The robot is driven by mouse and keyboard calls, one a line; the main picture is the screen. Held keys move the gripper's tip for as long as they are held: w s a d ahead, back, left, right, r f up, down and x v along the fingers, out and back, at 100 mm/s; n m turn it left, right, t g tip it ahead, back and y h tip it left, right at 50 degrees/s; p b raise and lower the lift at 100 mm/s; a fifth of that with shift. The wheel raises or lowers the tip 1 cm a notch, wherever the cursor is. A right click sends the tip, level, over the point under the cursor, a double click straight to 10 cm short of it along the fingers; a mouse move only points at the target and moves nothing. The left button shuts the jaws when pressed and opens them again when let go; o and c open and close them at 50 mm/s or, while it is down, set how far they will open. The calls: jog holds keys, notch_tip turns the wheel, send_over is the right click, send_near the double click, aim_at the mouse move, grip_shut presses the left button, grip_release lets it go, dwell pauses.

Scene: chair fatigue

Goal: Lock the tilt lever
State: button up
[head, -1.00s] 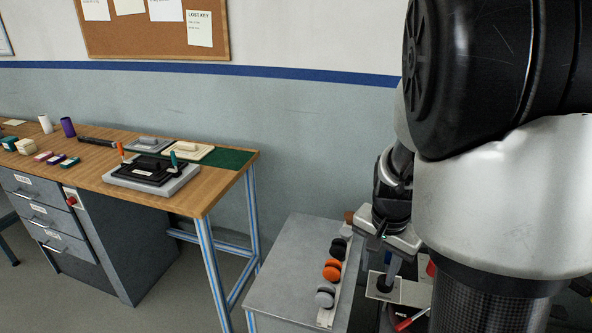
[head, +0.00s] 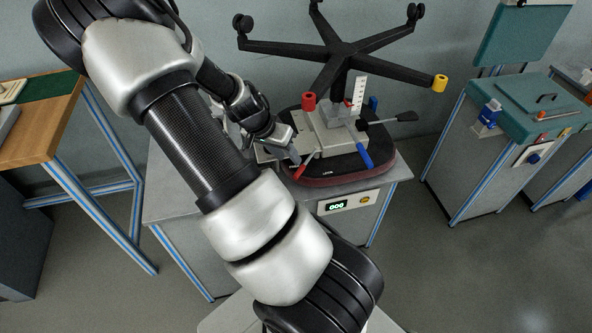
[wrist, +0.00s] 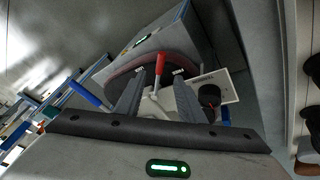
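A lever with a red handle (head: 306,166) projects from the front of the pale mechanism block (head: 325,131) on an upturned chair seat (head: 345,170). Small labels sit on the seat either side of it; the one to its right seems to read LOCK. In the wrist view the red handle (wrist: 160,68) points away between the tips of my gripper (wrist: 158,85). The fingers are apart, with a gap on each side of the handle. In the head view my gripper (head: 292,153) is just left of the lever, partly hidden by my own arm.
A blue lever (head: 363,154), a black lever (head: 396,118) and a red cylinder (head: 309,102) are close by on the mechanism. The five-arm chair base (head: 343,52) rises behind. A counter panel (head: 349,202) is on the stand's front. A teal-topped cabinet (head: 530,105) stands right.

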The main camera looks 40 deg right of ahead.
aim_at(299, 170)
jog(key=b+x, duration=0.1)
jog(key=x, duration=0.7)
jog(key=shift+f, duration=0.3)
grip_shut()
